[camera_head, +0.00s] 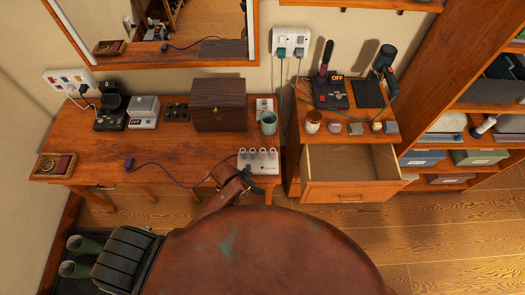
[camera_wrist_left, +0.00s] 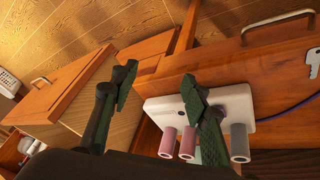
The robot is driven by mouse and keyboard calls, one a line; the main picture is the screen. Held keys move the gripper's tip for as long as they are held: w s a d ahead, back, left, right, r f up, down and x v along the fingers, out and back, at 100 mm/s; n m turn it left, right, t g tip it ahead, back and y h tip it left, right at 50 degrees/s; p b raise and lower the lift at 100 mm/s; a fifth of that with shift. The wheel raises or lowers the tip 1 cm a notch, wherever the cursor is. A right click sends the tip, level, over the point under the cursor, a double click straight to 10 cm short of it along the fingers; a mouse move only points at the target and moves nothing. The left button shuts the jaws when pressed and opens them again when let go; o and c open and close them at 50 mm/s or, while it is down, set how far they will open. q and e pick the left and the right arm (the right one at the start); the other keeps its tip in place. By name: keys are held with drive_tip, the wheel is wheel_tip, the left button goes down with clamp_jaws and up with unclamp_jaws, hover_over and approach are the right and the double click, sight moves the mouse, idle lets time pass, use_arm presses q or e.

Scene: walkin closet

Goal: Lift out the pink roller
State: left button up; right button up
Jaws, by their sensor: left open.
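A white roller holder (camera_head: 258,168) stands at the right front corner of the wooden dressing table, with several rollers upright in it. The left wrist view shows the white holder (camera_wrist_left: 160,108) close up. My right gripper is not in view.
A teal cup (camera_head: 268,123) and a dark wooden box (camera_head: 218,106) stand behind the holder. A purple cord (camera_head: 165,168) runs along the table to it. To the right, an open drawer (camera_head: 350,163) juts out below a cabinet top holding small jars.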

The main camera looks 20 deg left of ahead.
use_arm(q)
drive_tip(key=w+d+r+m+g+p, duration=0.1)
drive_tip(key=w+d+r+m, duration=0.2)
drive_tip(key=d+r, duration=0.3)
drive_tip(key=r+g+y, duration=0.1)
drive_tip(key=g+y, duration=0.1)
drive_tip(key=y, duration=0.2)
hover_over(263, 152)
drive_tip(key=shift+r+m, duration=0.2)
drive_tip(key=shift+m, duration=0.2)
drive_tip(key=shift+w+f, duration=0.15)
drive_tip(key=shift+f, duration=0.15)
wheel_tip(263, 152, down, 7)
drive_tip(key=shift+r+p, duration=0.1)
drive_tip(key=shift+p, duration=0.25)
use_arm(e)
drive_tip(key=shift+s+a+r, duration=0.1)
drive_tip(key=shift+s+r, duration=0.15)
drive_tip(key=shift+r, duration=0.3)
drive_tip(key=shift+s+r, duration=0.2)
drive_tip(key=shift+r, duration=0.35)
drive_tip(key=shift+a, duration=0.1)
